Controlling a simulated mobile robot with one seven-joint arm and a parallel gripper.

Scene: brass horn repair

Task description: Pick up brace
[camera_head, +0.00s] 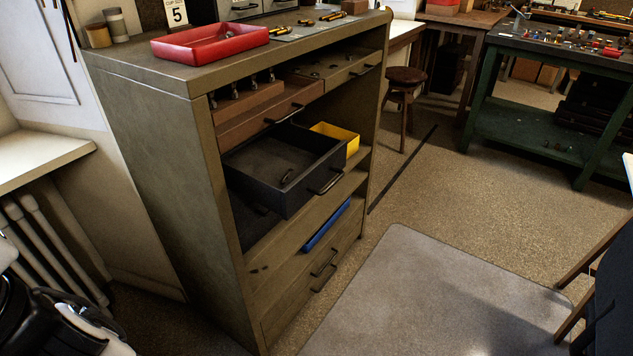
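A small curved metal piece (287,175), which looks like the brace, lies on the floor of an open dark grey drawer (260,189). The drawer is pulled partly out of the olive cabinet (160,160), and a bar handle is on its front. The piece lies near the drawer's front wall and is too small to make out in detail. Part of my arm, white and black, shows at the bottom left, well apart from the drawer. My gripper's fingertips are not in view.
Above the drawer are a brown open drawer (262,120) and a shallow drawer (335,73). A yellow bin (340,137) stands behind its right side; a blue tray (327,225) is below. A red tray (210,45) sits on top. The grey mat (430,295) is clear.

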